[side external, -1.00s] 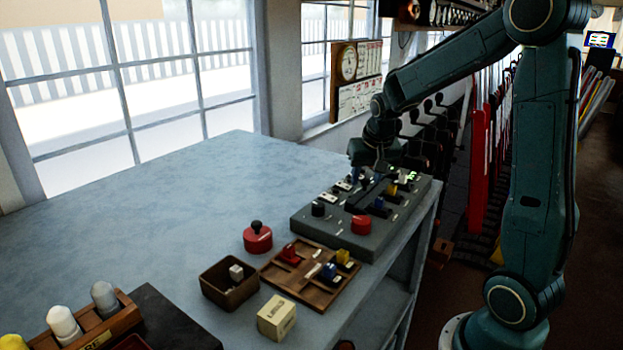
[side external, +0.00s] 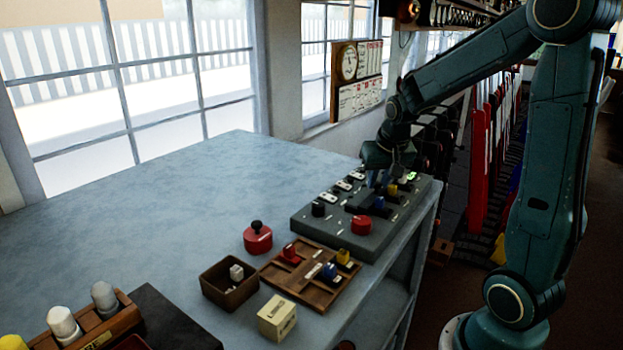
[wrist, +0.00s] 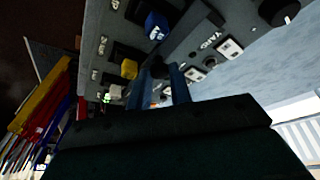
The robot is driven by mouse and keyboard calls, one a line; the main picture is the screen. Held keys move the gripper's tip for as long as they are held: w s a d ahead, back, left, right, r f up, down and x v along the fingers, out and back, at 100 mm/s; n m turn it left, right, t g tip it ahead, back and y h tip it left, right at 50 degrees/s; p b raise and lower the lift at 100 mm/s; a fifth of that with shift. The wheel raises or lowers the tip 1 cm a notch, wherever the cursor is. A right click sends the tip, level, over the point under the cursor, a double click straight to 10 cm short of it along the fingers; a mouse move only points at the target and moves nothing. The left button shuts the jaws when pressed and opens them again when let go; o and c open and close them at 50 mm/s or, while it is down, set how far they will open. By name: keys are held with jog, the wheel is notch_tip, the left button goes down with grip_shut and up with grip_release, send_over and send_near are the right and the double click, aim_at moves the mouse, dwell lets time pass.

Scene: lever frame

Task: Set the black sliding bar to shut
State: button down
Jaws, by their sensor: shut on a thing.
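A grey control panel (side external: 345,238) lies on the bench in the side external view. My gripper (side external: 384,181) is low over its far part, pointing down. In the wrist view its blue fingers (wrist: 172,86) are closed around a dark handle (wrist: 160,67), which I take to be that of the black sliding bar. The fingers and wrist hide most of the bar, and I cannot read its end marks. A blue knob (wrist: 156,26), a yellow knob (wrist: 129,69) and a white knob (wrist: 115,91) stand beside it.
A wooden tray (side external: 300,290), open box (side external: 230,292), cream block (side external: 277,318) and red button (side external: 257,239) are nearer.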

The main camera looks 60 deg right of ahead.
jog(key=c, duration=1.3)
grip_release()
jog(key=shift+s, duration=0.2)
jog(key=shift+o, duration=0.2)
jog(key=shift+r, duration=0.15)
jog(key=v, duration=1.3)
jog(key=shift+r, duration=0.3)
jog(key=shift+a, duration=0.15)
jog(key=s+a+f+n+t+y, duration=0.1)
jog(key=s+a+n, duration=0.3)
jog(key=a, duration=0.4)
jog(key=s+a+f+n+t+y, duration=0.1)
jog(key=s+a+f+n+y, duration=0.1)
jog(key=s+a+n, duration=0.3)
jog(key=s+a+f, duration=0.1)
jog(key=a, duration=0.3)
jog(key=shift+s+f, duration=0.2)
jog(key=shift+f, duration=0.1)
